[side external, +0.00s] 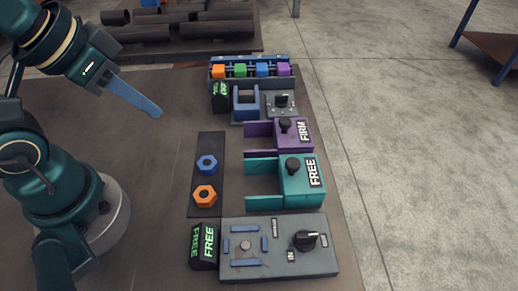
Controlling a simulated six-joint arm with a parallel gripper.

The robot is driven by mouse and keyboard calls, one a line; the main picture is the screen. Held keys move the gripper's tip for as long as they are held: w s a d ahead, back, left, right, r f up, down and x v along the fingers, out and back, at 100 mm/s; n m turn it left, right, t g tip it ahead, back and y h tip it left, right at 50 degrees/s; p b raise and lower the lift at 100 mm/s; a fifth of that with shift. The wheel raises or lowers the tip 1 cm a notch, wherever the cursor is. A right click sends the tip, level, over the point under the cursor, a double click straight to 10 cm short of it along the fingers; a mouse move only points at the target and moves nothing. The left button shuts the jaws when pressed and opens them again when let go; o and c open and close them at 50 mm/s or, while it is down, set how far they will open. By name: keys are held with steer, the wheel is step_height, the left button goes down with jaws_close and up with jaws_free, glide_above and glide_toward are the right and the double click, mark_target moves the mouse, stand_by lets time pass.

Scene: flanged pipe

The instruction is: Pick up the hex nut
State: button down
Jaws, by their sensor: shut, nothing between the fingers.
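Two hexagonal nuts with centre holes lie on a dark strip (208,144) on the table. The blue hex nut (206,172) is the farther one, and the orange hex nut (205,203) lies just nearer the camera. My gripper (157,112) is at the upper left, with its blue fingers together and nothing between them. It is raised above the table, up and left of both nuts in the picture, and touches neither.
Right of the strip stand a teal fixture (301,183) labelled FREE and a purple fixture (294,138) labelled FIRM. A grey panel (322,262) with a knob is in front. A rack of coloured blocks (240,71) stands behind. The table left of the strip is clear.

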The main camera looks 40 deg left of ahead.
stand_by(0.3)
steer(key=shift+c, duration=1.6)
jaws_free()
